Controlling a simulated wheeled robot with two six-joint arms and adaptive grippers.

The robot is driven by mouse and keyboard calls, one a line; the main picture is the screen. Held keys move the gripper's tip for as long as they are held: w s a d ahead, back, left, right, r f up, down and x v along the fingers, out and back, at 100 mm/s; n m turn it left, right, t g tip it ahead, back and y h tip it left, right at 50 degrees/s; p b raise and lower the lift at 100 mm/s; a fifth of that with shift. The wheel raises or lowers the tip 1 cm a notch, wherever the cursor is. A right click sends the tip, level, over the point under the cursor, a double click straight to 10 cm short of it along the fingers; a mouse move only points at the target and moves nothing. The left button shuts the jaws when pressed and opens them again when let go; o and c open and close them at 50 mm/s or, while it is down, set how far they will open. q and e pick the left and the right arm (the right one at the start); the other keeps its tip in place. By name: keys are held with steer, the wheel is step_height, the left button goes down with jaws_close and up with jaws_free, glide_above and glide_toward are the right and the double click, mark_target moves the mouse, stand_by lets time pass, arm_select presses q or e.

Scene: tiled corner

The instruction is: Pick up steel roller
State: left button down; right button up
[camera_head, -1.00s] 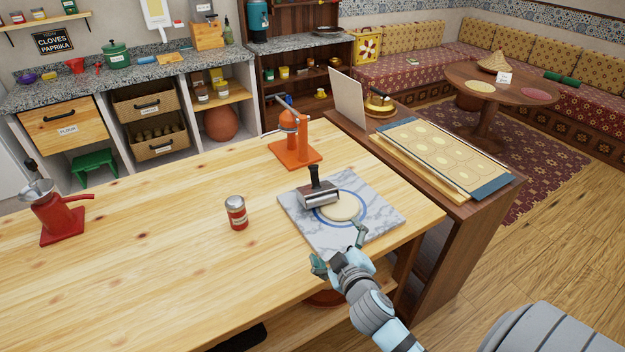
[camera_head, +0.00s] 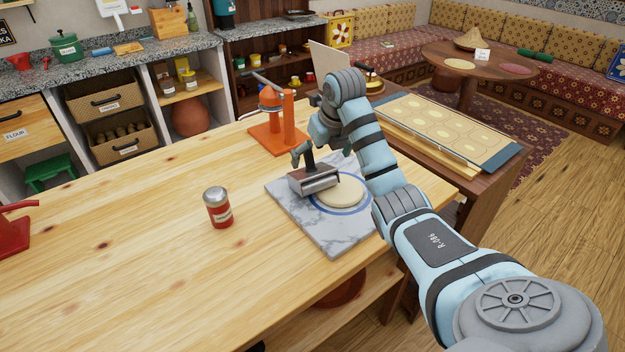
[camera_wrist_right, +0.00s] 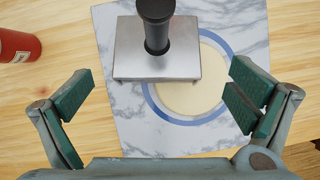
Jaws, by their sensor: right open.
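The steel roller (camera_head: 313,180) lies on the marble board (camera_head: 338,241), with its dark handle standing up. It partly covers a round of dough (camera_head: 343,192) inside a blue ring. My right gripper (camera_head: 312,150) is above the roller, close to its handle. In the right wrist view the roller's steel body (camera_wrist_right: 157,55) and dark handle (camera_wrist_right: 156,22) show ahead of the gripper. The right gripper (camera_wrist_right: 160,97) is open and empty, its green pads wide apart on either side of the roller. My left gripper is out of view.
A red and silver can (camera_head: 218,207) stands left of the board, and it also shows in the right wrist view (camera_wrist_right: 18,46). An orange press (camera_head: 277,125) stands behind the board.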

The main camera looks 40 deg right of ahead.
mark_target(313, 166)
steer(key=x, duration=0.4)
steer(key=w+x, duration=0.1)
steer(key=x, duration=0.3)
steer(key=shift+a+r, duration=0.1)
steer(key=shift+r, duration=0.1)
steer(key=shift+f, duration=0.25)
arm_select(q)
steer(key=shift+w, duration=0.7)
arm_select(e)
steer(key=c, duration=1.3)
